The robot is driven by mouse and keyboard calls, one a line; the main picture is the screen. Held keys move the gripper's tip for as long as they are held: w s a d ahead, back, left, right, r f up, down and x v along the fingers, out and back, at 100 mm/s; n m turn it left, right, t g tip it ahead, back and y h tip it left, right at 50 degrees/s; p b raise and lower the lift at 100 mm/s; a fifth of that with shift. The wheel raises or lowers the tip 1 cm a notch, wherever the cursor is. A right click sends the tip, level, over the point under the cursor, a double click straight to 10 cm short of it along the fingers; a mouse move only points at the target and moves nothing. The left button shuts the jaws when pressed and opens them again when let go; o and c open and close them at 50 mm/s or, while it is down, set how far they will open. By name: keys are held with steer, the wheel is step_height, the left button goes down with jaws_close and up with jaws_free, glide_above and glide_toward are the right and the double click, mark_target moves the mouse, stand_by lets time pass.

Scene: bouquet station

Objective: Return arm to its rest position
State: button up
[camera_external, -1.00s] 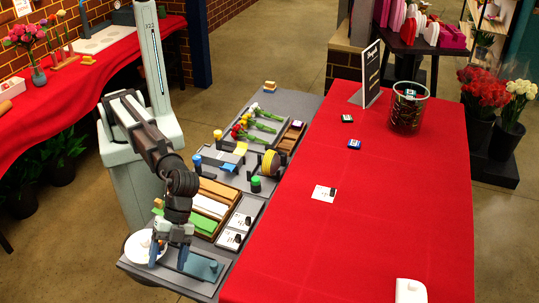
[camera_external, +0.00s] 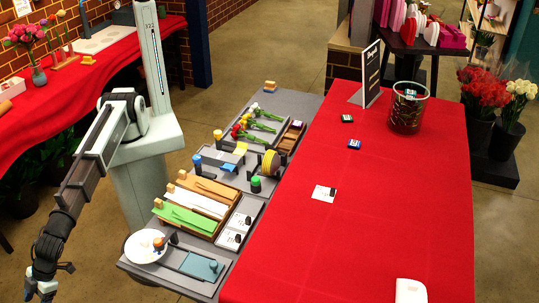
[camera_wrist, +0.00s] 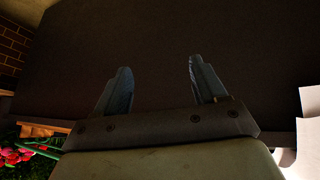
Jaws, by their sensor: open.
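My gripper (camera_external: 41,288) is at the lower left in the external view, off the left side of the grey work table (camera_external: 135,267) and clear of it. My arm reaches down and to the left from its pale pedestal. In the wrist view my gripper (camera_wrist: 158,85) shows two blue-grey fingers spread apart with nothing between them. A dark, plain surface fills most of the wrist view behind the fingers; I cannot tell what it is.
The grey table holds a white plate (camera_external: 143,251), a blue-grey tray (camera_external: 190,263), green paper (camera_external: 185,218), flowers (camera_external: 240,131) and several tools. A red-covered table (camera_external: 390,210) stands to the right. Another red-covered table (camera_external: 90,80) stands behind my arm at the left.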

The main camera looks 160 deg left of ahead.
steer(key=s+d+f+m+g+y, duration=0.1)
steer(key=s+d+f+m, duration=0.2)
steer(key=s+d+f, duration=0.6)
steer(key=s+a+f+n+g+y, duration=0.25)
steer(key=s+a+f, duration=0.35)
steer(key=a+f, duration=0.65)
steer(key=s+a+f+n+g+y, duration=0.1)
steer(key=s+a+f+n, duration=0.4)
steer(key=a+f, duration=0.75)
steer(key=s+a+f+n+g+y, duration=0.2)
steer(key=s+a+n, duration=0.4)
steer(key=s+a, duration=1.7)
steer(key=shift+s+f+g, duration=0.6)
steer(key=shift+s+g, duration=0.6)
steer(key=shift+g, duration=0.05)
